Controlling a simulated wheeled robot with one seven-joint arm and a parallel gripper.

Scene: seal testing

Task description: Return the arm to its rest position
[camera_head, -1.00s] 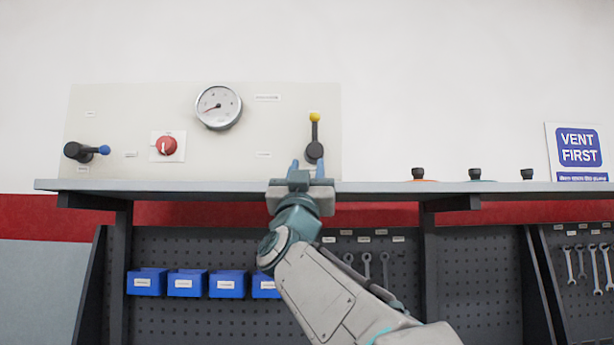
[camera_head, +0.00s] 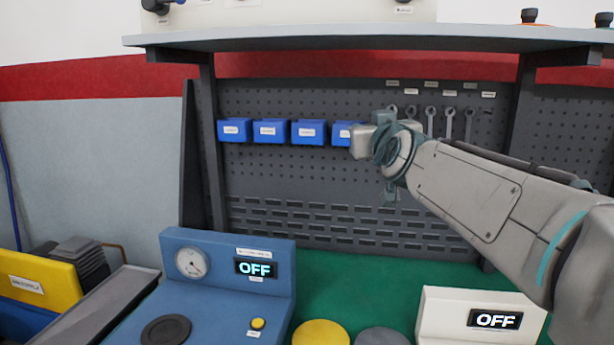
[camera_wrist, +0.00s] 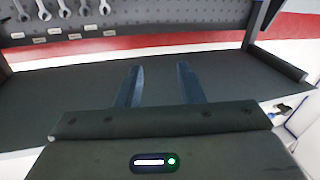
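My gripper (camera_head: 362,140) is in front of the pegboard in the head view, with my arm reaching in from the right. Its fingers cannot be made out clearly there. In the wrist view, the two dark blue fingers of my gripper (camera_wrist: 160,68) stand apart with nothing between them. It is open and empty.
Blue bins (camera_head: 310,132) and wrenches (camera_head: 450,122) hang on the pegboard (camera_head: 290,190) behind my gripper. A grey shelf (camera_head: 300,38) is above. Below are a blue tester reading OFF (camera_head: 213,240), a white box reading OFF (camera_head: 450,310) and a green bench top (camera_head: 350,275).

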